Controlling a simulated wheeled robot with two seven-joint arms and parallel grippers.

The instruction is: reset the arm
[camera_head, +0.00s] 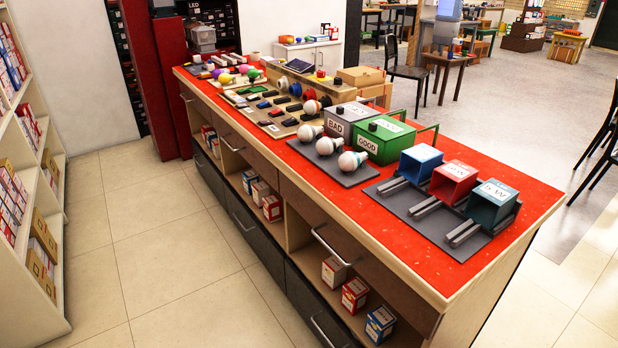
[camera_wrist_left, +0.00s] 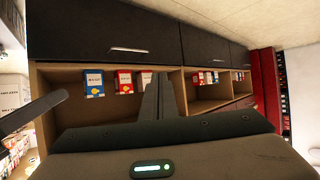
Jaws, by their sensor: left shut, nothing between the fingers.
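My left gripper (camera_wrist_left: 160,78) shows in the left wrist view, with its dark fingers together at the middle and nothing between them. It is in front of the open shelf side of the counter, apart from the boxes there. Neither gripper nor arm shows in the head view. My right gripper is in no view.
A red-topped counter (camera_head: 520,250) carries three bulbs, BAD and GOOD boxes (camera_head: 384,139), and three coloured bins (camera_head: 455,180) on a grey rack. Small boxes (camera_head: 355,294) sit in its shelves. A stocked shelf (camera_head: 50,290) stands left; tiled floor (camera_head: 165,235) between is clear.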

